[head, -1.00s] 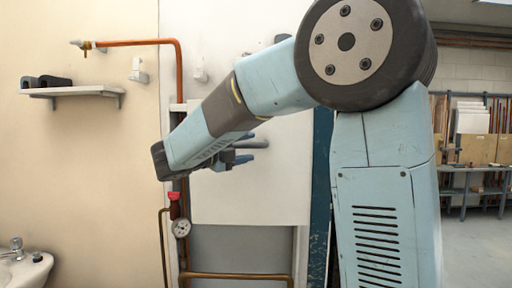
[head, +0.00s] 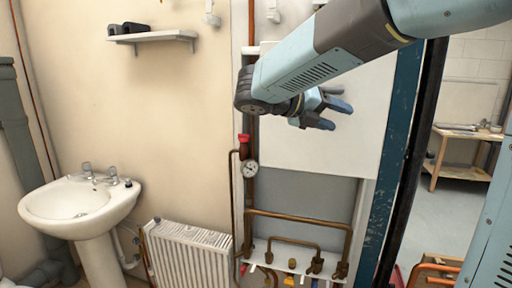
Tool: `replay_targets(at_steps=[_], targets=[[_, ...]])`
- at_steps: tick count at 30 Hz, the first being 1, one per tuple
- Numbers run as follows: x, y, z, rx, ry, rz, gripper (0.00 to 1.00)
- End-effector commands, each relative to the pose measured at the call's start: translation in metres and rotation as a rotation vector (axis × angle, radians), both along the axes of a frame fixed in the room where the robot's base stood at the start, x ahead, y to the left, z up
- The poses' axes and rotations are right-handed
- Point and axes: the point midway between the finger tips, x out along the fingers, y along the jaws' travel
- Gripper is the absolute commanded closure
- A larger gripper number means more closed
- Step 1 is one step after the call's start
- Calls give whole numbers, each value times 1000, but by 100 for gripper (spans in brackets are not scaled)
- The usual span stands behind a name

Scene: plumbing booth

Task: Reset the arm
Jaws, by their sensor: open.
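My gripper (head: 336,111) is in the upper right of the head view, at the end of my light blue arm. Its dark blue fingers point right and stand apart, with nothing seen between them. It is in front of the pale wall panel (head: 362,140); I cannot tell the gap to it. The arm reaches in from the upper right edge, with its wrist bent at the left end.
A pressure gauge (head: 250,169) and a red-topped valve (head: 244,138) sit on the copper pipe below my wrist. A white basin (head: 80,202), a radiator (head: 188,255) and a shelf (head: 153,37) are to the left. A wooden table (head: 464,152) stands behind at right.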

Motion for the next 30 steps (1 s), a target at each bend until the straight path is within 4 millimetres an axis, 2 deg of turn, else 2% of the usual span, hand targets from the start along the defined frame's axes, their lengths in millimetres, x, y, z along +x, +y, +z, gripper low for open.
replay_targets(at_steps=[1, 6, 12, 17, 21, 30], targets=[[-13, -15, -7, 87, -72, -50, 43], [-51, -46, -36, 386, -340, -256, 43], [-96, -64, -70, 710, -672, -578, 43], [-127, -65, -92, 940, -943, -890, 43], [-150, -60, -107, 1116, -1178, -1203, 43], [-179, -43, -123, 1366, -1580, -1913, 43]])
